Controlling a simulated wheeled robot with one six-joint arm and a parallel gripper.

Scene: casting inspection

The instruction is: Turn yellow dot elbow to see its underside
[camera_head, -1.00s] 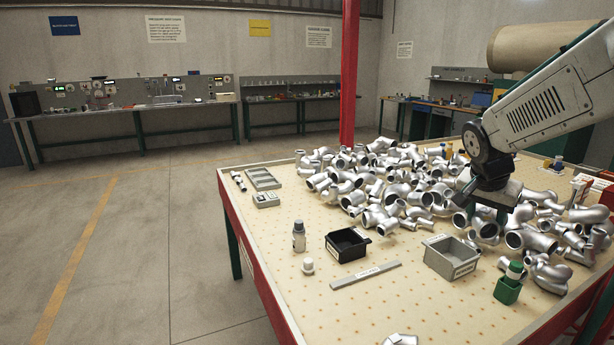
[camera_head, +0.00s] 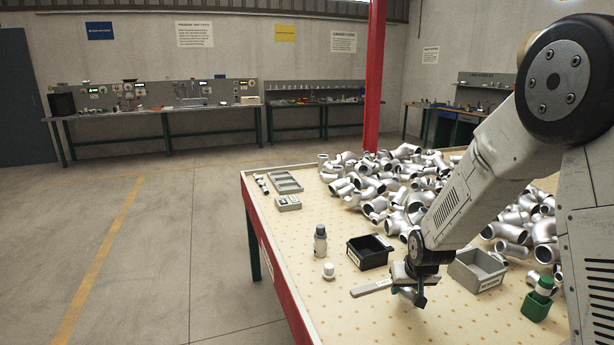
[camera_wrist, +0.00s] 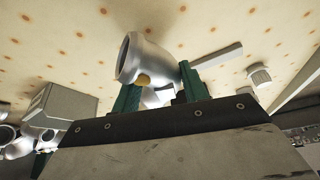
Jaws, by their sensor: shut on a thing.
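In the wrist view a silver pipe elbow (camera_wrist: 140,57) is between the green fingers of my gripper (camera_wrist: 158,88). Its round open end faces left, and a small yellowish spot (camera_wrist: 143,79) shows on its lower side near the fingers. In the head view my gripper (camera_head: 408,292) is low over the front part of the table, beside the grey bar. There the elbow is mostly hidden by the gripper and too small to make out. The face of the elbow turned from the wrist camera is hidden.
A heap of silver fittings (camera_head: 372,187) covers the back of the table. A black bin (camera_head: 368,254), grey bin (camera_head: 474,272), green holder (camera_head: 535,306), bottle (camera_head: 320,243), white cap (camera_head: 328,271) and grey bar (camera_head: 370,288) stand nearby.

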